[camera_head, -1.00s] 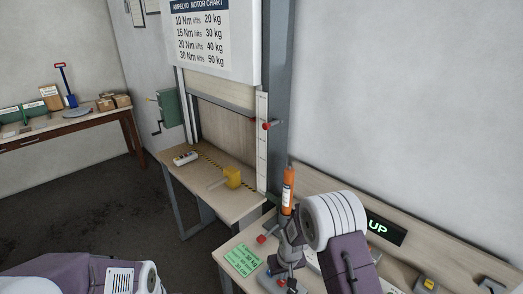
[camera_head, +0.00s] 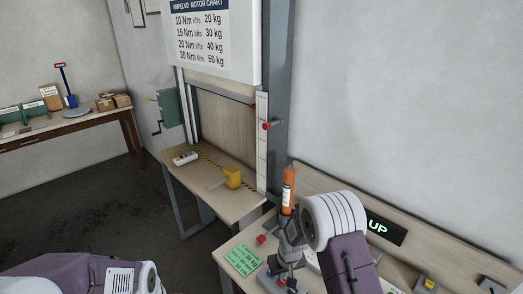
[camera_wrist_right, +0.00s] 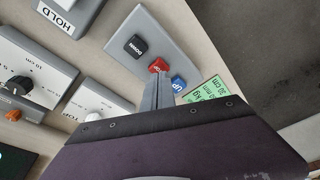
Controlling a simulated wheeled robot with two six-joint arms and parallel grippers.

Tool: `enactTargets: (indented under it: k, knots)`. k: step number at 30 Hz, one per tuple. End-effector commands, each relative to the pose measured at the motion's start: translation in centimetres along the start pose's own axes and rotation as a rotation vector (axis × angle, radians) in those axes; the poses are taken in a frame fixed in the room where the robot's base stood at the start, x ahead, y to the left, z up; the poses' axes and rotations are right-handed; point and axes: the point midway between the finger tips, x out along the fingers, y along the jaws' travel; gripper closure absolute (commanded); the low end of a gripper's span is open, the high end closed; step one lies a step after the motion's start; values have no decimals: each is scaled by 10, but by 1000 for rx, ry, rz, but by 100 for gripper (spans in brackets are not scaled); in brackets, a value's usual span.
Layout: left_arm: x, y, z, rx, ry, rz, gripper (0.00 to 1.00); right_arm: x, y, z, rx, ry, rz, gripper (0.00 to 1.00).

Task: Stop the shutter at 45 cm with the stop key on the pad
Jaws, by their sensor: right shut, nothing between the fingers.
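The key pad (camera_wrist_right: 177,45) in the right wrist view carries a black DOWN key (camera_wrist_right: 136,46), a red stop key (camera_wrist_right: 159,65) and a blue UP key (camera_wrist_right: 178,82). My right gripper (camera_wrist_right: 158,78) is shut and empty. Its tips are at the red key's near edge, beside the blue key; I cannot tell whether they touch. In the head view my right gripper (camera_head: 288,268) is over the pad. The shutter's grey bottom bar (camera_head: 226,94) is near the top of the white scale (camera_head: 262,150); its figures are too small to read. The display (camera_head: 384,228) reads UP. My left gripper is out of view.
An orange tube (camera_head: 288,190) stands close behind my right gripper. A green note (camera_head: 243,260) lies left of the pad. A HOLD box (camera_wrist_right: 68,12) and dial boxes (camera_wrist_right: 30,75) are nearby.

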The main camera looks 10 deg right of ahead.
Motion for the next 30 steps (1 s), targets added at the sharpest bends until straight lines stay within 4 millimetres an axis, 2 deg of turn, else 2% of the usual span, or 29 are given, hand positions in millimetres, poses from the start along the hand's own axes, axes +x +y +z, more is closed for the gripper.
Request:
enactTargets:
  k: [8, 15, 19, 30]
  knots:
    - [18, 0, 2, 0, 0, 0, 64, 22, 0, 5, 0, 0, 0, 100]
    - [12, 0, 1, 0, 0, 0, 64, 16, 0, 3, 0, 0, 0, 100]
    - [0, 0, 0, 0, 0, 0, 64, 2, 0, 0, 0, 1, 0, 100]
    - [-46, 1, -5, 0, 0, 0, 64, -54, 0, -11, 0, 1, 0, 100]
